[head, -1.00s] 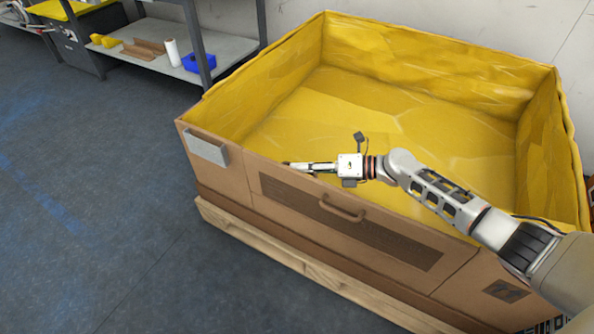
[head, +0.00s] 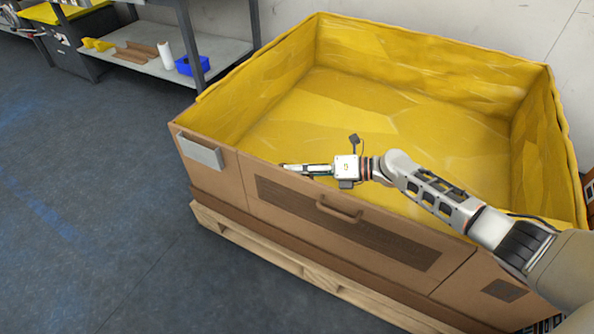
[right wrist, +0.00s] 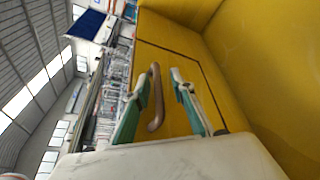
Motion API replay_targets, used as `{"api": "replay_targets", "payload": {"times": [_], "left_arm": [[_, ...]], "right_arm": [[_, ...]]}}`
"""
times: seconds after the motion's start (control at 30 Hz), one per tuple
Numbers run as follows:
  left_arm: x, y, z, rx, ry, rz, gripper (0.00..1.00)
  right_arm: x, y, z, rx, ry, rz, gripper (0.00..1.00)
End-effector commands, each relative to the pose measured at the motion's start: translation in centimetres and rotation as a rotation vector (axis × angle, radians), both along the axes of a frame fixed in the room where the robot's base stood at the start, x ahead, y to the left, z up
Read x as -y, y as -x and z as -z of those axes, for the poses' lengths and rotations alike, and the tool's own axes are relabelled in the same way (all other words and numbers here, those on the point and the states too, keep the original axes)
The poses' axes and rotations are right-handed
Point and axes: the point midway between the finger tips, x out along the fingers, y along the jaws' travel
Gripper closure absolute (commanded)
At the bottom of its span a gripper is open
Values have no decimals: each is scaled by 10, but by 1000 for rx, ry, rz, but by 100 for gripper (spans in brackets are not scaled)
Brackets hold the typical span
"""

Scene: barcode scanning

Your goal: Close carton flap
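The carton is a large brown box with a yellow lining (head: 330,110). Its flap (head: 275,210) is the front-wall panel with a dark mesh patch and a brown handle (head: 340,211) on the outer face. The flap stands upright, about flush with the wall beside it. My right gripper (head: 284,168) is at the inner side of the flap's top edge. In the right wrist view, its green-backed fingers (right wrist: 159,78) are apart, with a brown handle (right wrist: 156,105) on the yellow inner face showing between them. Contact with the handle cannot be told. My left gripper is not in view.
The carton rests on a wooden pallet (head: 270,262). A metal shelf (head: 225,52) with a blue bin (head: 191,66) and a white roll (head: 165,54) stands at the back left. The floor (head: 90,210) left of the carton is clear.

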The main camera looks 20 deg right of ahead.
Motion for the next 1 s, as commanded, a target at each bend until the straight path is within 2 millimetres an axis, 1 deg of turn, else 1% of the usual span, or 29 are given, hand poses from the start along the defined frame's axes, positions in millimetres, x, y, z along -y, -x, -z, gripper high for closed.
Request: {"api": "replay_targets", "payload": {"times": [0.07,0.17,0.5,0.63,0.8,1.0], "left_arm": [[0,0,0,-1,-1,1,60],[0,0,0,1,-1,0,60],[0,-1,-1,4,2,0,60],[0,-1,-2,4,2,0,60],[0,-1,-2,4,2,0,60],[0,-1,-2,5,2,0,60]], "right_arm": [[2,1,-1,1,1,0,75],[11,7,-2,0,2,1,75],[65,43,-17,-2,2,1,75],[82,55,-21,-3,2,0,75],[94,63,-25,-2,1,-1,75],[97,65,-26,-2,0,-1,75]]}}
